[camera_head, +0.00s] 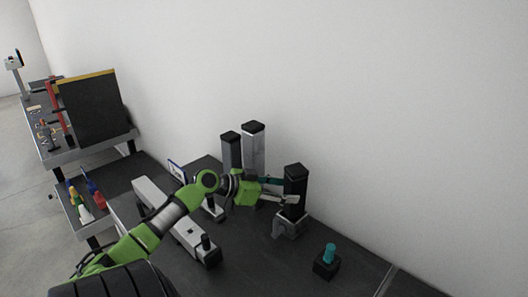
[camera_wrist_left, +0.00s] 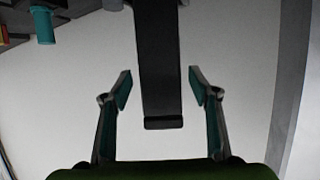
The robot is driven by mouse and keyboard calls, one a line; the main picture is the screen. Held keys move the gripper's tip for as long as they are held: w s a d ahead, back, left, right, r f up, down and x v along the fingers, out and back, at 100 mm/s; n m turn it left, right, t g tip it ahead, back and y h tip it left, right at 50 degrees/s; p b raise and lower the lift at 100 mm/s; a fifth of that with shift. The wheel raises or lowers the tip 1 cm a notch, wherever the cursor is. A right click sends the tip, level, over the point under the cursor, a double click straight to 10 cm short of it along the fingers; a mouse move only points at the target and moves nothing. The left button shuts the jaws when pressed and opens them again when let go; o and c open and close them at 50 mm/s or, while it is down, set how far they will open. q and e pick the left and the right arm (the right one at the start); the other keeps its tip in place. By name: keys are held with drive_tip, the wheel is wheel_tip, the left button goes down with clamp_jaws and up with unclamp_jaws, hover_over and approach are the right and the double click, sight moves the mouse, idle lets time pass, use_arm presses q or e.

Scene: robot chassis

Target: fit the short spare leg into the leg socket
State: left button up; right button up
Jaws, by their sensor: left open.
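A short black leg (camera_head: 296,180) stands upright, with its lower end at the grey leg socket (camera_head: 287,227) on the dark bench. How deep it sits in the socket I cannot tell. My left gripper (camera_head: 284,190) comes in from the left at the leg's upper part, with its fingers open. In the left wrist view the leg (camera_wrist_left: 159,60) runs down between the two open fingers (camera_wrist_left: 160,82), with a clear gap on each side. The socket is not clearly visible there. My right gripper is not in view.
Two more legs, a dark one (camera_head: 231,150) and a taller silver one (camera_head: 253,147), stand behind my gripper near the wall. A teal knob on a black block (camera_head: 326,262) stands at front right. A long pale beam (camera_head: 178,222) lies to the left, under my arm.

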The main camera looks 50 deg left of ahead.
use_arm(q)
drive_tip(key=v, duration=0.8)
drive_tip(key=shift+b, duration=0.45)
drive_tip(key=shift+d, duration=0.1)
